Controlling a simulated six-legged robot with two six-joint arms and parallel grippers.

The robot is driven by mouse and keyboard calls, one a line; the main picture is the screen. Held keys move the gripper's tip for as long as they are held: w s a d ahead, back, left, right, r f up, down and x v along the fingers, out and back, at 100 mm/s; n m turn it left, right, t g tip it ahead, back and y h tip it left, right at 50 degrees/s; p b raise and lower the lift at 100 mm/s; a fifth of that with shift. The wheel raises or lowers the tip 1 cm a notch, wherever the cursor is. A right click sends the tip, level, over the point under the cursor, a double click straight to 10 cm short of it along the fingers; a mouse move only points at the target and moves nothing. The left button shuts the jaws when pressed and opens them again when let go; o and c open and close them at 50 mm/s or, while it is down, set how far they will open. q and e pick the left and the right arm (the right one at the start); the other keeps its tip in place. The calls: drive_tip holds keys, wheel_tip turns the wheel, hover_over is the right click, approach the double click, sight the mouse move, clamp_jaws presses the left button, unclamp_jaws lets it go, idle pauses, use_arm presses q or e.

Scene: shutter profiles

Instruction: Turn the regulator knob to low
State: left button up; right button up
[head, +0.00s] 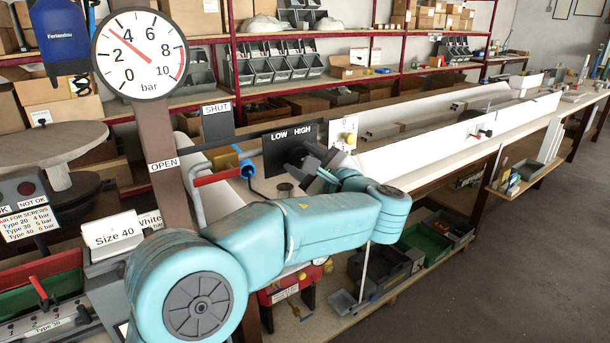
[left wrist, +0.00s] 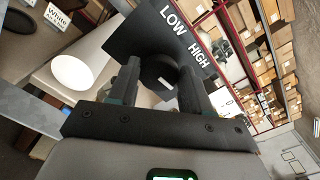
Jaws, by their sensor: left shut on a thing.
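The regulator knob (left wrist: 158,72) is a round black knob with a white mark, in front of a black panel (left wrist: 138,38) lettered LOW and HIGH. The panel also shows in the head view (head: 273,152), LOW on the left and HIGH on the right. My left gripper (left wrist: 160,78) is shut on the knob, one finger on each side. In the head view my left gripper (head: 312,168) is at the panel's front and the knob is mostly hidden. The white mark sits on the knob's lower right in the wrist view. My right gripper is not in view.
A pressure gauge (head: 140,55) reads about 3 bar. A red lever (head: 218,177) is left of the panel, near OPEN and SHUT signs. A white plate with a yellow knob (head: 348,138) stands right of the panel. A long white profile (head: 440,145) runs along the bench.

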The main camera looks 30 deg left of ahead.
use_arm(q)
drive_tip(key=n+b, duration=0.4)
drive_tip(key=shift+f+n, duration=0.3)
drive_tip(key=shift+f, duration=0.1)
drive_tip(key=n+b, duration=0.4)
drive_tip(key=shift+s+n, duration=0.1)
drive_tip(key=shift+n, duration=0.2)
drive_tip(key=n+b, duration=0.3)
drive_tip(key=n, duration=0.1)
drive_tip(key=shift+f, duration=0.1)
drive_tip(key=shift+n+b, duration=0.85)
drive_tip(key=shift+n, duration=1.05)
drive_tip(key=o, duration=1)
drive_tip(key=v, duration=1.6)
drive_tip(key=shift+d, duration=0.2)
